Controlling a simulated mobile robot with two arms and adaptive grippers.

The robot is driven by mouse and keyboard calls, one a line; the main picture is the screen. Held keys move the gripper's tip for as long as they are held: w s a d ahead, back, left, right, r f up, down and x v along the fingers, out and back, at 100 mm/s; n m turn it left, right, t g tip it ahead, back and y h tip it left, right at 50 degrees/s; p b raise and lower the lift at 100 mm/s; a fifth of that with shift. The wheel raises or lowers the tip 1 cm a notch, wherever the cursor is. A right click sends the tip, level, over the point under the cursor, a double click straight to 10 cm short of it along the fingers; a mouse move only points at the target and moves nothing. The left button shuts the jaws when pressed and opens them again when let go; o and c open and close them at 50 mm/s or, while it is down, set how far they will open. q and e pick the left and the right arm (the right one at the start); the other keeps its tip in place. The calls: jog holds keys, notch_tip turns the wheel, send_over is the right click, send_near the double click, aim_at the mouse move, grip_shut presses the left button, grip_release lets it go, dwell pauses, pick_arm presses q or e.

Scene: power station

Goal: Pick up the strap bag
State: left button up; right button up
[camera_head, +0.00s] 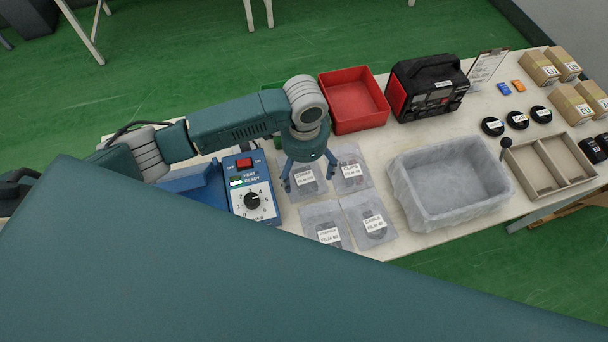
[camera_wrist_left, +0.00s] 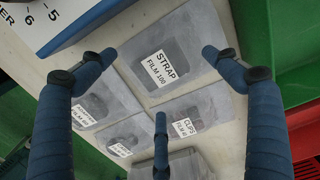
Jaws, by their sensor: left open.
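The strap bag (camera_head: 305,180) is a flat grey film bag with a white label, lying on the table in the head view. In the left wrist view the strap bag (camera_wrist_left: 178,50) shows its "STRAP FILM 100" label between my finger tips. My left gripper (camera_head: 303,184) is above the strap bag with its fingers pointing down. It is open and empty; in the left wrist view its blue fingers (camera_wrist_left: 158,85) are spread around the bag's outline. I cannot tell whether they touch the table. My right gripper is not in view.
Similar bags lie close by: clips (camera_head: 351,169), cable (camera_head: 371,222) and another (camera_head: 327,232). A blue heat sealer (camera_head: 250,190) stands close on the left, a red bin (camera_head: 352,98) behind. A lined grey bin (camera_head: 448,183) is to the right. My own teal body hides the front.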

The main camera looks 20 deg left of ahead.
aim_at(305, 177)
pick_arm(q)
notch_tip(305, 177, down, 2)
jog(key=shift+f, duration=0.65)
jog(key=shift+c, duration=0.3)
jog(key=c, duration=1.3)
jog(key=shift+c, duration=0.5)
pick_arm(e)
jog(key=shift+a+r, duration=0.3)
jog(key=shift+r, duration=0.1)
pick_arm(q)
jog(key=shift+w, duration=0.1)
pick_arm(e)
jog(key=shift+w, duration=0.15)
